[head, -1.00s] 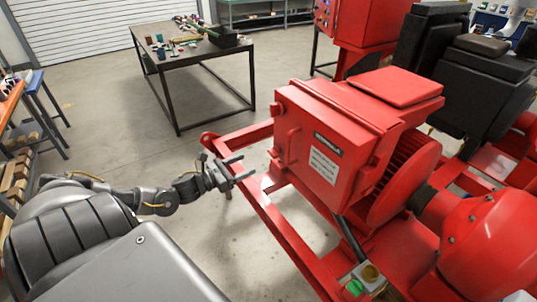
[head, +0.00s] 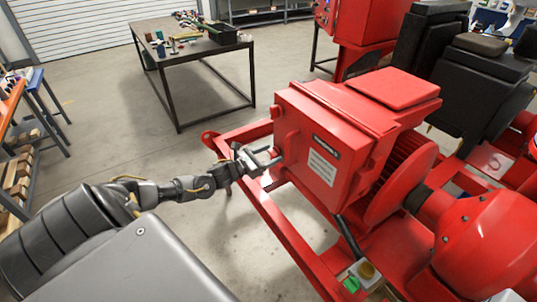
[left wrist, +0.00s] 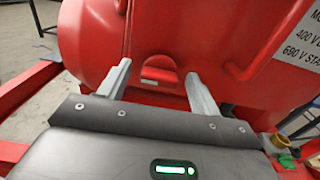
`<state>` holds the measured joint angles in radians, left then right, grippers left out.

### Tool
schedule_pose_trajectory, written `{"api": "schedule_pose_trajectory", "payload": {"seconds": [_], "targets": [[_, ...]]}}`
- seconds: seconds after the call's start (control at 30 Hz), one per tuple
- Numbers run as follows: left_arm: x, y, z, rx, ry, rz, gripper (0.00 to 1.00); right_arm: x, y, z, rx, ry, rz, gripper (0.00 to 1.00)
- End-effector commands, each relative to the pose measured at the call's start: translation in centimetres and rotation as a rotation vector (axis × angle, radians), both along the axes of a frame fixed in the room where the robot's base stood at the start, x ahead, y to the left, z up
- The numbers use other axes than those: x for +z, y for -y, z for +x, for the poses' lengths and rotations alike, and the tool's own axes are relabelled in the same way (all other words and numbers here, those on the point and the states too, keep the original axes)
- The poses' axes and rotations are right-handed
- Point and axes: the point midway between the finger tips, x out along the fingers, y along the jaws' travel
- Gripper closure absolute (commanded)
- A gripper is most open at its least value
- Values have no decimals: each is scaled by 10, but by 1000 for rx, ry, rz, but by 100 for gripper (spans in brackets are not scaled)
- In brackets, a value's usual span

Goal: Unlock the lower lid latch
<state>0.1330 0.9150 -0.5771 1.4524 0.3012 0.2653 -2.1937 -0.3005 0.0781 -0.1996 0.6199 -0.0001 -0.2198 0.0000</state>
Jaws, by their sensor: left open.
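The red terminal box (head: 300,140) with its lid sits on the red pump skid; it also fills the left wrist view (left wrist: 90,40). The lower lid latch (left wrist: 157,74) is a small red tab low on the box's side. In the left wrist view it lies between my two finger tips, and I see no contact. My left gripper (head: 274,156) is open at the box's lower left side in the head view; its fingers also show in the left wrist view (left wrist: 158,74). It largely hides the latch in the head view. My right gripper is not in view.
The red skid rail (head: 285,225) runs below my left arm. A dark table (head: 190,58) with tools stands behind at the left. A junction piece with a green part (head: 351,285) sits at the front of the skid. The floor left of the skid is clear.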

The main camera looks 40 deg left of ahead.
Motion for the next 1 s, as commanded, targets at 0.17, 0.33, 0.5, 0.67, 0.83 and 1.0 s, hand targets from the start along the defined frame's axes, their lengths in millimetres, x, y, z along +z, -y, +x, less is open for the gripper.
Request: {"api": "schedule_pose_trajectory", "payload": {"seconds": [0.17,0.33,0.5,0.67,0.83,1.0], "targets": [[0,0,0,0,0,0,39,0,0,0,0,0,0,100],[0,0,0,0,0,0,61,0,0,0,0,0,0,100],[0,0,0,0,0,0,81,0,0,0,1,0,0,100],[-1,0,0,0,-3,-9,81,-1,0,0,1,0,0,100],[-1,0,0,0,-17,-56,81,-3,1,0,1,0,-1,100],[-2,0,-1,0,-48,-155,81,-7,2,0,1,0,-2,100]]}}
